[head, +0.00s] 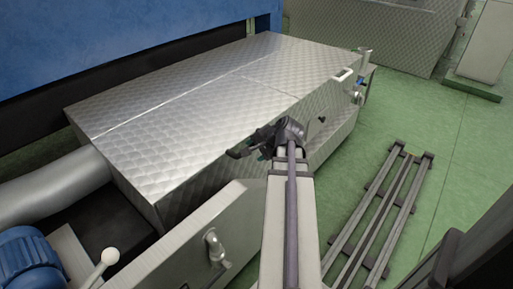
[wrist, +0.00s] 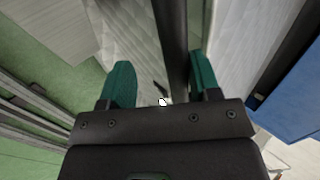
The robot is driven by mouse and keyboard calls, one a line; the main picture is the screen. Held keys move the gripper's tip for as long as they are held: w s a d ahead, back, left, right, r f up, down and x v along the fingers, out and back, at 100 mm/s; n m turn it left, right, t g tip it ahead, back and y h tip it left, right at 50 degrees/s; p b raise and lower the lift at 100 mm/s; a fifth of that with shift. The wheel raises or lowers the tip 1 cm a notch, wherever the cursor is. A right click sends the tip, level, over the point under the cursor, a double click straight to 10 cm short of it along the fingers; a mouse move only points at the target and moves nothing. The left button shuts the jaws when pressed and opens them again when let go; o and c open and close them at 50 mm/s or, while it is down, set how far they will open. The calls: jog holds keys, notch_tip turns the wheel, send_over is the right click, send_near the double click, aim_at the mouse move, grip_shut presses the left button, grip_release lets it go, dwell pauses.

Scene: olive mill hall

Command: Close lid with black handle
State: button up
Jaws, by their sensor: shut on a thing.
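The metal lid (head: 190,115) with a quilted, swirled finish lies flat-looking across the top of the steel housing in the head view. I cannot tell whether it is fully seated. My gripper (head: 262,142) is at the lid's front right edge, with my arm reaching up from below. The bar runs close to the right finger. In the head view the handle is mostly hidden by the gripper.
A second pale handle (head: 344,75) sits at the housing's far right end. A steel panel with a latch (head: 215,246) stands in front. A grey pipe (head: 50,190) and blue motor (head: 30,262) are at left. Rails (head: 378,215) lie on open green floor at right.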

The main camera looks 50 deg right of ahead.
jog(key=shift+r, duration=0.1)
dwell(0.4)
jog(key=p+v, duration=0.8)
jog(key=v, duration=0.2)
jog(key=shift+s+r, duration=0.25)
